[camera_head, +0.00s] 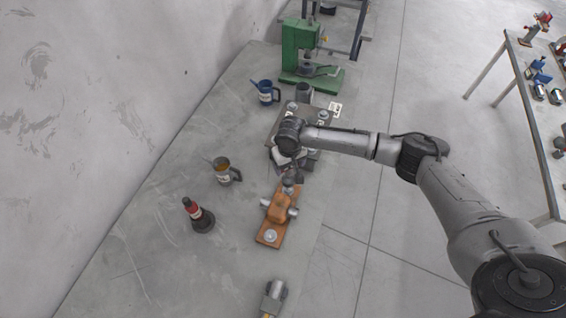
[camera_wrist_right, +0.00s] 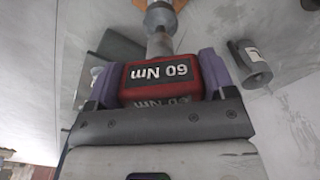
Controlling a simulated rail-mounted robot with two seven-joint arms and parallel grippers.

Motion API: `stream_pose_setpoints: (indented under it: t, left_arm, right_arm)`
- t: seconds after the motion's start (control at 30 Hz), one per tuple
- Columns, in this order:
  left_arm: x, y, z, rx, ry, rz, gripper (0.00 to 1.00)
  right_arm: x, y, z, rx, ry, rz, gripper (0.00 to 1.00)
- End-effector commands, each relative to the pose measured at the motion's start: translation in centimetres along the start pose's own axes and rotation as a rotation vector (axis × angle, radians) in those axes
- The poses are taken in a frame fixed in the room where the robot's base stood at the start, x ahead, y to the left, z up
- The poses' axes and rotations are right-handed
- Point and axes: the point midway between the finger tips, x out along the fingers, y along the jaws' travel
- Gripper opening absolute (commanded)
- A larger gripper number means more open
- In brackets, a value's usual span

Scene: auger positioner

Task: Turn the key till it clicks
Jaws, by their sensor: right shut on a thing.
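The key is a red block marked "60 Nm" (camera_wrist_right: 160,78) with a grey shaft, seen in the right wrist view. My right gripper (camera_wrist_right: 157,82) is shut on the red block, with a purple finger on each side. The shaft runs to a round grey fitting (camera_wrist_right: 160,17) at the top of that view. The arm hides the red block there, and I cannot tell how far the shaft is seated. My left gripper is not in view.
A dark plate with grey parts (camera_head: 318,112) lies behind my right gripper, and a green press (camera_head: 300,45) stands further back. A blue mug (camera_head: 266,92), a mug with amber contents (camera_head: 223,171) and a red-black bottle (camera_head: 199,215) stand left. A grey cylinder (camera_head: 274,294) lies in front.

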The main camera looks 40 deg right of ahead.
Motion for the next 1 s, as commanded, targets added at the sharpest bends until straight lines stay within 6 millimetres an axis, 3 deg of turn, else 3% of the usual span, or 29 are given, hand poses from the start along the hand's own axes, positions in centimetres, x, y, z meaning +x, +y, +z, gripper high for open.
stream_pose_setpoints:
  t: [0.53,0.8,1.0]
  left_arm:
    - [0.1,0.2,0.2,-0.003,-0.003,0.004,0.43]
    - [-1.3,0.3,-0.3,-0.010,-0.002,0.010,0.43]
    - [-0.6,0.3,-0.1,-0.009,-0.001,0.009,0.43]
  right_arm:
    - [0.6,0.4,-0.2,0.004,0.002,-0.002,0.34]
    - [0.3,0.3,0.0,0.002,-0.001,-0.002,0.34]
    - [2.2,0.3,-0.1,0.003,0.001,-0.002,0.34]
